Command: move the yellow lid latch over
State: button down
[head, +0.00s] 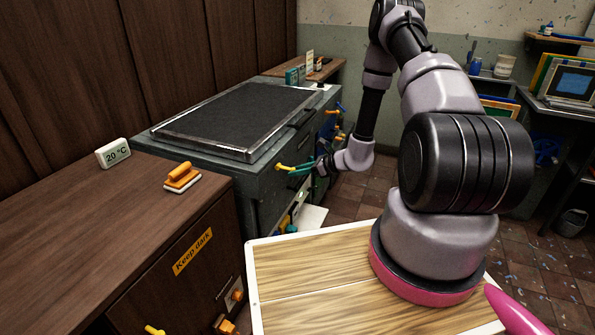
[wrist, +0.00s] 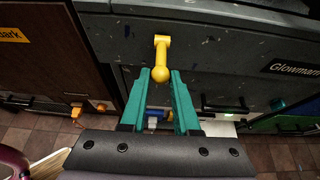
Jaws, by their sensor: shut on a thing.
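The yellow lid latch (head: 282,167) sits on the upper front of the grey cabinet (head: 262,190). In the wrist view the latch (wrist: 161,50) is a short bar with a round knob at its near end. My gripper (head: 296,170) reaches the latch from the right. In the wrist view the teal fingers of my gripper (wrist: 160,73) stand on both sides of the knob, shut on it. The dark lid (head: 240,120) in its metal frame lies flat on the cabinet top.
More coloured handles (head: 338,128) stick out along the cabinet front. A white sheet (head: 311,217) lies below.

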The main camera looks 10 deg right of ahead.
jog(key=shift+w+a+f, duration=0.1)
jog(key=shift+f, duration=0.8)
jog(key=shift+w+a+f, duration=0.1)
jog(key=shift+a+f, duration=0.05)
jog(key=shift+f, duration=0.3)
jog(key=shift+w+a+f, duration=0.1)
jog(key=shift+a+f, duration=0.05)
jog(key=shift+f, duration=0.25)
jog(key=shift+w+a+f, duration=0.3)
jog(key=shift+a+f, duration=0.15)
jog(key=shift+f, duration=0.2)
